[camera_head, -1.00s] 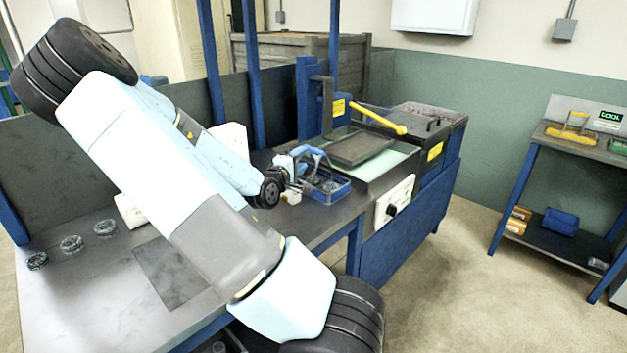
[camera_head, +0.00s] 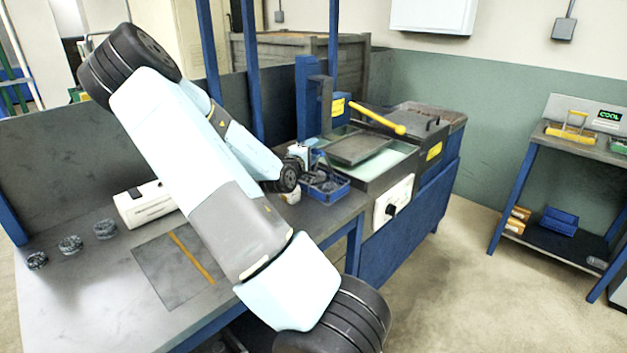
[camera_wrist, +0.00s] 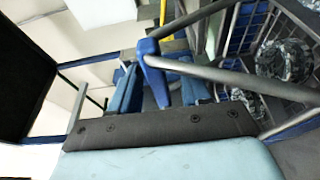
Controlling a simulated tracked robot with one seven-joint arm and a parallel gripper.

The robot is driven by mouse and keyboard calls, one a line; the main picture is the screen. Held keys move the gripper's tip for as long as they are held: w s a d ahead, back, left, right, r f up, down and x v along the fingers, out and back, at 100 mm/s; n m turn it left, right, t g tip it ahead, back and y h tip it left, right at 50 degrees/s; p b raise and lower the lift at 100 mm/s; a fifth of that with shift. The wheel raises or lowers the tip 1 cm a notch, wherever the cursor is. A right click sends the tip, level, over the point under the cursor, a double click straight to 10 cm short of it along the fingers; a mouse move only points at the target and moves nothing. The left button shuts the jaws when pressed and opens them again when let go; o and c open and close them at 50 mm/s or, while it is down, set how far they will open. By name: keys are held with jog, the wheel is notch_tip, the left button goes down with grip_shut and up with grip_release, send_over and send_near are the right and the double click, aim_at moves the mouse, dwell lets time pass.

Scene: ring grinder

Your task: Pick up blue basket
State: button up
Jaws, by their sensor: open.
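The blue basket (camera_head: 338,191) stands on the bench next to the machine, with dark rings inside. My gripper (camera_head: 308,160) is at the basket's left side, near its handle, and partly hides it. In the wrist view, the basket's wire wall (camera_wrist: 243,35) and grey rings (camera_wrist: 285,60) show at the right. Its handle, with a blue grip piece (camera_wrist: 150,58) and grey bars, crosses in front of my open gripper (camera_wrist: 160,88). I cannot tell whether the handle lies fully between the fingers or touches them.
The grinder's yellow lever (camera_head: 380,118) and tray (camera_head: 360,148) are just behind and right of the basket. A white box (camera_head: 145,204) and several rings (camera_head: 70,244) lie on the left bench. A shelf (camera_head: 545,238) stands far right.

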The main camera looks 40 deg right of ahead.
jog(key=shift+d, duration=0.15)
jog(key=shift+c, duration=0.4)
jog(key=c, duration=0.7)
grip_shut()
jog(key=shift+f, duration=0.15)
